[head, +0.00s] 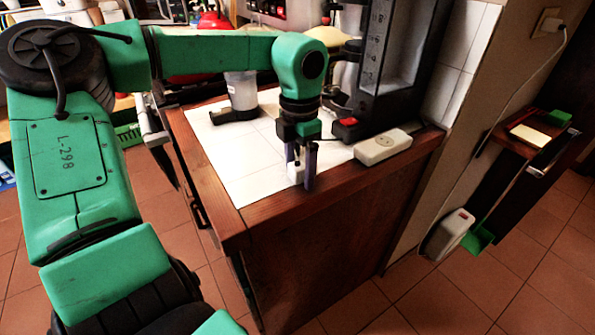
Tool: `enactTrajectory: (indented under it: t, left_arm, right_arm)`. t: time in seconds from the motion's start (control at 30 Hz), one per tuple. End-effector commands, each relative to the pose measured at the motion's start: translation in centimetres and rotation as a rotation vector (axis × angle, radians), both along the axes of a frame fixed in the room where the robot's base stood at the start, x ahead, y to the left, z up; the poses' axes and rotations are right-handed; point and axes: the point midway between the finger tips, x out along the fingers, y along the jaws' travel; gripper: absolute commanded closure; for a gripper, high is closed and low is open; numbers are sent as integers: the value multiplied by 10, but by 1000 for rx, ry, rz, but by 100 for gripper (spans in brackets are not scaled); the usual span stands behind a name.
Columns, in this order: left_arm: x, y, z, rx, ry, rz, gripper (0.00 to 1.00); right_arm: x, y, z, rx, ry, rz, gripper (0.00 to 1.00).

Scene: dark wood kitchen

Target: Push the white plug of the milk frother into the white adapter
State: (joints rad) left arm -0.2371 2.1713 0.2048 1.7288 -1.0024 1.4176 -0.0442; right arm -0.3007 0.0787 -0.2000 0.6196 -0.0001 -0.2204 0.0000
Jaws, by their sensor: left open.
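My left gripper (303,180) points down at the near edge of the counter, its fingers apart. A small white piece, seemingly the plug (295,175), shows at the fingers, partly covered by them; I cannot tell if they touch it. The white adapter (383,147), a long block with a round socket on top, lies on the counter's wooden edge to the right of the gripper, apart from it. A grey cup on a black base (242,92), possibly the milk frother, stands further back on the white tiles. My right gripper is out of view.
A tall black appliance (385,70) stands behind the adapter. A wall socket with a cable (550,25) is at the upper right. White tiles (245,150) left of the gripper are clear. The wooden counter edge (300,208) drops to the tiled floor.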

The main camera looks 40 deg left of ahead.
Motion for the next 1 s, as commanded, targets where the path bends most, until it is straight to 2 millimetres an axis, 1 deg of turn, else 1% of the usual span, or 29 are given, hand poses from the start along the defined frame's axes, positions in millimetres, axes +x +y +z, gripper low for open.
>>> enactTrajectory:
  t: [0.07,0.1,0.17,0.2,0.3,0.57,0.67,0.73,0.87,0.97,1.0]
  left_arm:
    - [0,0,0,0,0,0,22]
    - [0,0,0,0,0,0,26]
    - [0,0,0,0,0,0,49]
    - [0,0,0,0,0,0,65]
    - [0,0,0,0,0,0,100]
    - [0,0,1,0,0,0,100]
    - [0,0,5,0,0,0,100]
    - [1,0,11,0,-1,1,100]
    - [1,0,31,2,-5,0,100]
    - [1,0,57,3,-5,2,100]
    - [1,0,70,3,-6,2,100]
  right_arm:
    - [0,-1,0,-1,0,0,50]
    - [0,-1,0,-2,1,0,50]
    - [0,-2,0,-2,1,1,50]
    - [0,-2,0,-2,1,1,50]
    - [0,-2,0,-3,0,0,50]
    - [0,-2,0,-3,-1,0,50]
    - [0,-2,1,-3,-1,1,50]
    - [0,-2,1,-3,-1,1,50]
    - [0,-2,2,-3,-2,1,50]
    - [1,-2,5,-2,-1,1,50]
    - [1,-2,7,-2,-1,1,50]
